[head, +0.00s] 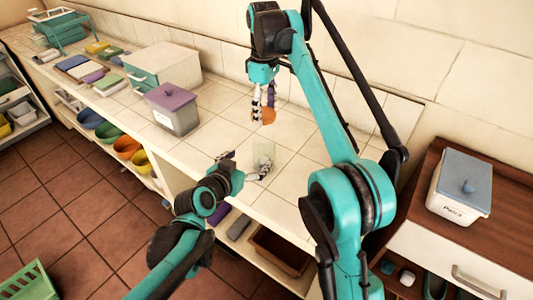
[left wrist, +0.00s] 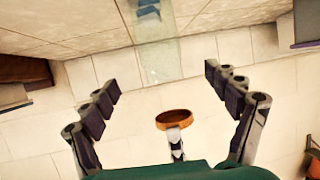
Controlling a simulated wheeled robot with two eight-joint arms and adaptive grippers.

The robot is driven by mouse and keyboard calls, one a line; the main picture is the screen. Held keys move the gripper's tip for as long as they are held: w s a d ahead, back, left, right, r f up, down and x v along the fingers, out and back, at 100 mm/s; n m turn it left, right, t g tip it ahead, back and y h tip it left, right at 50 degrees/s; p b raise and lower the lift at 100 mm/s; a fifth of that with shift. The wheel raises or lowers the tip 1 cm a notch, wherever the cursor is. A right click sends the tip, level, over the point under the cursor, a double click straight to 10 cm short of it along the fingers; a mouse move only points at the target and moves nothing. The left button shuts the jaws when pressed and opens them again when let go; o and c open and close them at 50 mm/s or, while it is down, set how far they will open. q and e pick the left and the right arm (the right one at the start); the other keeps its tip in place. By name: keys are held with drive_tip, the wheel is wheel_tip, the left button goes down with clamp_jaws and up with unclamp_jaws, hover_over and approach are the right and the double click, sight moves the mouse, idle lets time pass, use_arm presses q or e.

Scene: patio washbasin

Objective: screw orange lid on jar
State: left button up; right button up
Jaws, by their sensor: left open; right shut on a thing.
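The clear glass jar (head: 263,152) stands upright on the tiled counter, hard to see because it is transparent. A pale see-through shape in the left wrist view (left wrist: 157,52) looks like it, ahead of my left fingers. The orange lid (head: 268,116) is held by my right gripper (head: 267,103), above the counter and apart from the jar. The lid also shows in the left wrist view (left wrist: 174,120), with a finger at its edge. My left gripper (head: 247,166) is open, low at the counter's front edge, its spread fingers (left wrist: 170,95) facing the jar.
A grey bin with a purple lid (head: 173,108) and a white box (head: 162,70) stand left on the tiled counter (head: 215,130). A white container with a blue-grey lid (head: 461,187) stands right on a brown cabinet. The wall rises close behind.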

sight(264, 147)
use_arm(q)
drive_tip(key=x, duration=1.2)
drive_tip(key=shift+f, duration=0.1)
drive_tip(key=c, duration=1.8)
use_arm(e)
drive_tip(key=shift+d+f, duration=0.1)
drive_tip(key=shift+f, duration=2.4)
drive_tip(key=shift+f, duration=0.9)
drive_tip(key=shift+f, duration=0.5)
